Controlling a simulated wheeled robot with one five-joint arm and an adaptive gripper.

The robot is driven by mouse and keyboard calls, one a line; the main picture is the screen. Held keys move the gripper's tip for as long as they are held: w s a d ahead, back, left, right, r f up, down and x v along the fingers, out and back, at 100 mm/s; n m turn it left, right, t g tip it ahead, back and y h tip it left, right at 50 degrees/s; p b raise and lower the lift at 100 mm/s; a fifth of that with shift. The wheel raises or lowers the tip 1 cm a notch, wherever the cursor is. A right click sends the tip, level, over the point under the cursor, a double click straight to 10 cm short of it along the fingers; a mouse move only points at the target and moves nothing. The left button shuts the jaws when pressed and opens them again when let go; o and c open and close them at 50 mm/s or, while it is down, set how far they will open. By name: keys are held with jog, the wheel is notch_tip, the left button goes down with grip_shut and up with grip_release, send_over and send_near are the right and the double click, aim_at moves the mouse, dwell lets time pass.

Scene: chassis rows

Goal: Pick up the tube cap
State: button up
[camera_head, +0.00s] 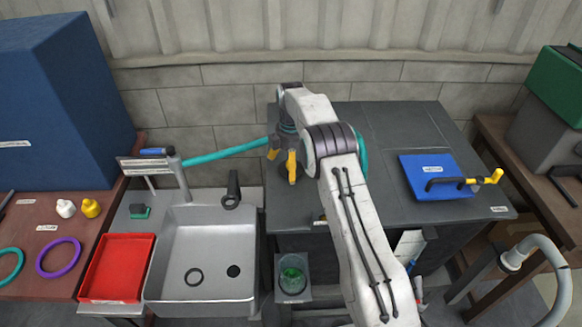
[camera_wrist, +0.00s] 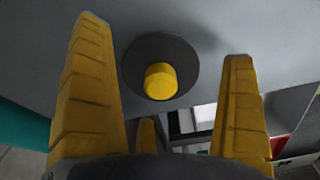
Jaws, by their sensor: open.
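A short yellow cylinder (camera_wrist: 160,81), which may be the tube cap, sits on a round dark disc (camera_wrist: 185,52) in the wrist view. It lies between my two yellow fingers, apart from both. My gripper (camera_wrist: 164,42) is open and empty. In the head view my gripper (camera_head: 282,167) hangs over the left part of the dark workbench (camera_head: 395,120). I cannot clearly make out the cylinder in the head view; my arm covers part of the bench.
A metal sink (camera_head: 205,240) and a red tray (camera_head: 117,268) stand left of the bench. A teal bar (camera_head: 225,152) reaches from the sink side towards my gripper. A blue board (camera_head: 430,174) with a yellow-ended tool lies at right. A glass beaker (camera_head: 292,275) stands low in front.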

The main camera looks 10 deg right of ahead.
jog(key=shift+f, duration=0.4)
jog(key=shift+c, duration=0.3)
jog(key=c, duration=1.3)
jog(key=shift+s, duration=0.1)
jog(key=shift+r, duration=0.1)
